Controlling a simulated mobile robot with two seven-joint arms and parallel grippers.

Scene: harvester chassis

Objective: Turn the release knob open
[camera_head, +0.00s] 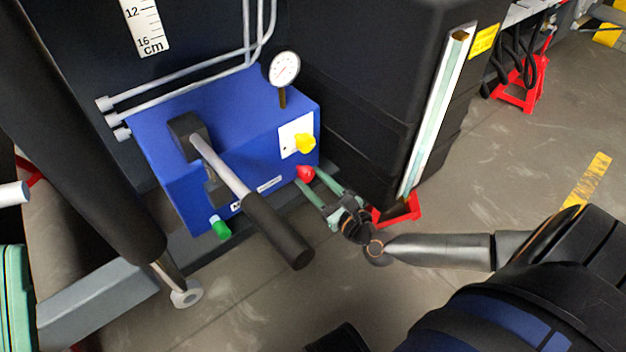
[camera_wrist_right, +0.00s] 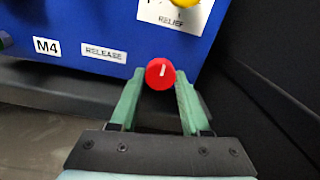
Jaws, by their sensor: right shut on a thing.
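The round red knob (camera_head: 305,173) sits on the lower right of the blue box's front face. In the right wrist view the red knob (camera_wrist_right: 160,74) shows a short white mark that points nearly straight up. A RELEASE label (camera_wrist_right: 104,53) is to its left. My right gripper (camera_head: 311,183) reaches in from the right. Its two green fingers are shut on the red knob, one on each side, and the wrist view shows the fingertips (camera_wrist_right: 160,83) at its rim. My left gripper is not in view.
The blue box (camera_head: 240,130) also carries a yellow knob (camera_head: 305,143) above the red one, a green knob (camera_head: 221,228), and a gauge (camera_head: 283,68). A black-gripped lever (camera_head: 277,230) juts out left of my right gripper. A black housing (camera_head: 370,90) stands close on the right.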

